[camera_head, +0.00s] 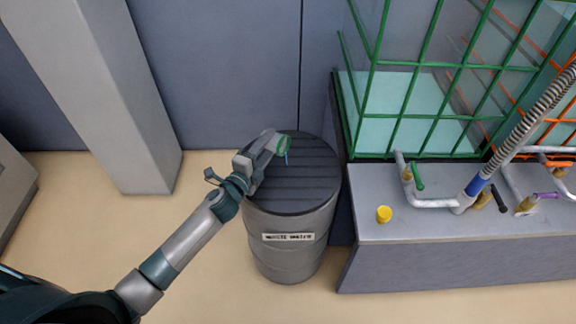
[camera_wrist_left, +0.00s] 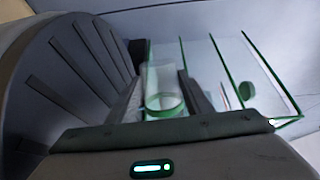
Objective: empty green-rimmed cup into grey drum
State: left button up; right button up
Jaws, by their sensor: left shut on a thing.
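The grey drum (camera_head: 290,235) stands on the floor in the middle of the head view, with a dark slatted top and a label on its side. My left gripper (camera_head: 268,147) is over the drum's top, shut on the green-rimmed cup (camera_head: 283,146). The cup is tipped, and a short thin blue streak hangs below its rim over the slats. In the left wrist view the clear cup (camera_wrist_left: 162,82) sits between the fingers with its green rim towards the camera; how much liquid is inside cannot be told. My right gripper is not in view.
A pale pillar (camera_head: 110,90) stands left. Floor in front is clear.

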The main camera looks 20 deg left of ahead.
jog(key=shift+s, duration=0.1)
pick_arm(q)
jog(key=shift+d, duration=0.1)
jog(key=shift+r, duration=0.15)
jog(key=shift+a+f+n+b, duration=0.3)
jog(key=shift+f+n+b, duration=0.25)
jog(key=shift+f+n, duration=0.05)
jog(key=shift+w+a+r+n+p, duration=0.2)
jog(key=shift+a+r+n+p, duration=0.15)
jog(key=shift+a+r+n, duration=0.3)
jog(key=shift+a+n, duration=0.15)
jog(key=shift+n, duration=0.1)
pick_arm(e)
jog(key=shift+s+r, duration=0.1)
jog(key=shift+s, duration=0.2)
pick_arm(q)
jog(key=shift+f, duration=0.15)
